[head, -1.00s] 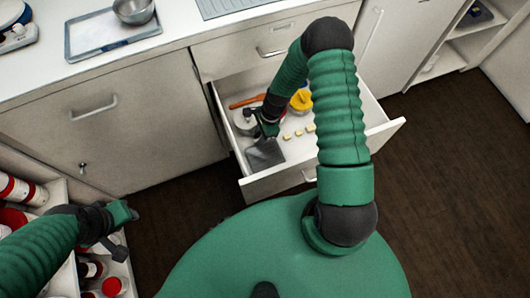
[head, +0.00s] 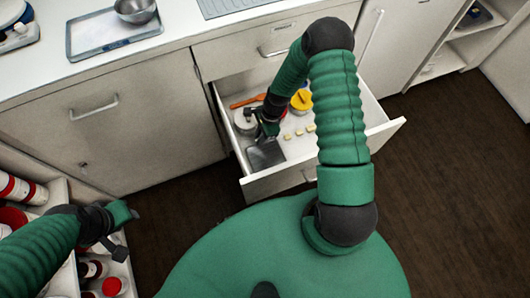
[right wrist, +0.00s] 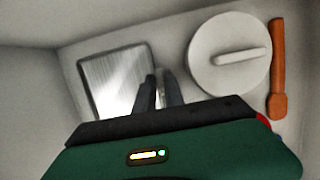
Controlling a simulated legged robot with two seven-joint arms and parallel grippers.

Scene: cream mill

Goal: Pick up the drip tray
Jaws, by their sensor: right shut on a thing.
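The drip tray (head: 266,156), a shallow dark grey metal square, is in the front left corner of the open drawer. It also shows in the right wrist view (right wrist: 112,78), with a shiny inside and a darker rim. My right gripper (right wrist: 158,92) reaches down into the drawer with its fingers close together at the tray's edge. It is shut on that edge; the exact contact is partly hidden by the fingers. My left gripper (head: 124,220) is at the lower left, away from the tray, and its jaws are not clear.
The open drawer (head: 385,128) also holds a round pale lidded thing (right wrist: 229,52), an orange-brown utensil (right wrist: 278,70), a yellow object (head: 301,101) and several small pale blocks. A shelf of red-and-white containers (head: 115,286) is at lower left. Dark floor lies clear on the right.

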